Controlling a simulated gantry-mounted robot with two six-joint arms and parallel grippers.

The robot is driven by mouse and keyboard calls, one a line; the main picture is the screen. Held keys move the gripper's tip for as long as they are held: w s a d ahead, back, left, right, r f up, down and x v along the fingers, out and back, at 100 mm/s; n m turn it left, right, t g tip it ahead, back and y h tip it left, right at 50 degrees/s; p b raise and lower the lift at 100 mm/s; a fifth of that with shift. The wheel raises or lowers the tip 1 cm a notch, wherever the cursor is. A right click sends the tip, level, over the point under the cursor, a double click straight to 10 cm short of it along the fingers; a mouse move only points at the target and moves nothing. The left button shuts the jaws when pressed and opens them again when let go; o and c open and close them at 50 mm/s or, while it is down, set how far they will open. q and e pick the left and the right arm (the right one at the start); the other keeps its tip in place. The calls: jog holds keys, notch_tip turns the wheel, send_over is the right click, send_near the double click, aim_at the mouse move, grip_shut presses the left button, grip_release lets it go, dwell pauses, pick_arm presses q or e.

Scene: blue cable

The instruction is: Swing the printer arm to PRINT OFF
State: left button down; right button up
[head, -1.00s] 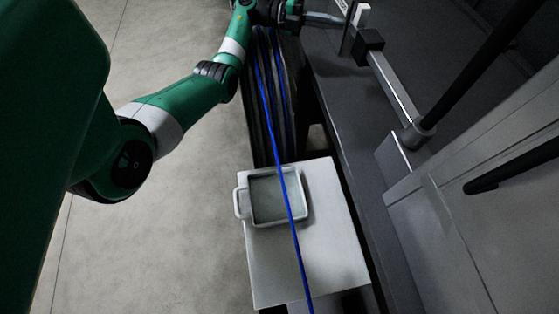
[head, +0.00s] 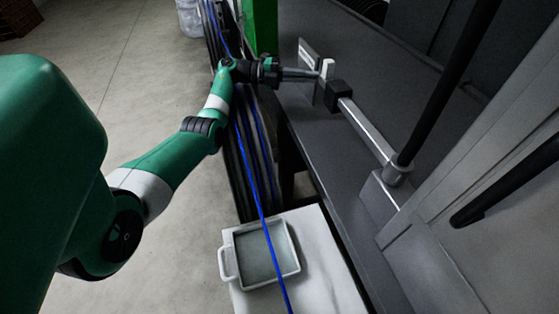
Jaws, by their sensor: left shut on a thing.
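The printer arm (head: 366,133) is a grey bar running from a round pivot at its lower right up to a black block (head: 338,96) at its upper left. A small white upright piece (head: 327,69) stands at that far end, beside a pale plate (head: 308,56) whose lettering is too small to read. My left gripper (head: 312,74) reaches in from the left and is shut on the far-end piece of the printer arm; its exact contact is hard to see. My right gripper is not in view.
Dark rods (head: 440,95) and a grey panel (head: 510,170) fill the right.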

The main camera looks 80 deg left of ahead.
pick_arm(q)
jog(key=v, duration=1.1)
jog(key=shift+s, duration=0.3)
